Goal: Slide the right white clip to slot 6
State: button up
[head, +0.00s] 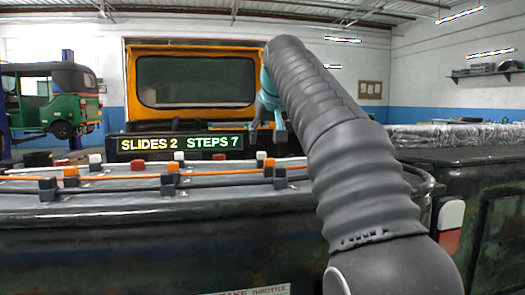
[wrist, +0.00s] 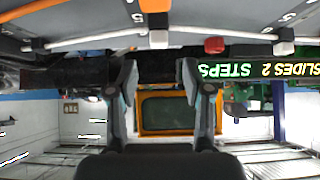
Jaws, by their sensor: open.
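The right white clip (head: 261,156) sits on the rear rail, close behind an orange clip (head: 269,163). In the wrist view, which is upside down, a white clip (wrist: 158,37) that looks like the same one shows just beyond the fingertips, with an orange part (wrist: 155,5) above it. My gripper (head: 267,134) hangs over the right end of the rails, above the right white clip and apart from it. In the wrist view its two fingers (wrist: 160,75) are spread with nothing between them. Slot numbers are too small to read surely.
Other white clips (head: 179,156) (head: 95,159) and a red clip (head: 220,157) stand along the rails to the left. A lit sign (head: 180,142) reads SLIDES 2 STEPS 7 behind them. An orange window frame (head: 195,50) stands farther back. Space above the rails is free.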

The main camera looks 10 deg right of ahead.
aim_at(262, 153)
jog(key=x, duration=0.6)
jog(key=shift+w+f, duration=0.2)
grip_shut()
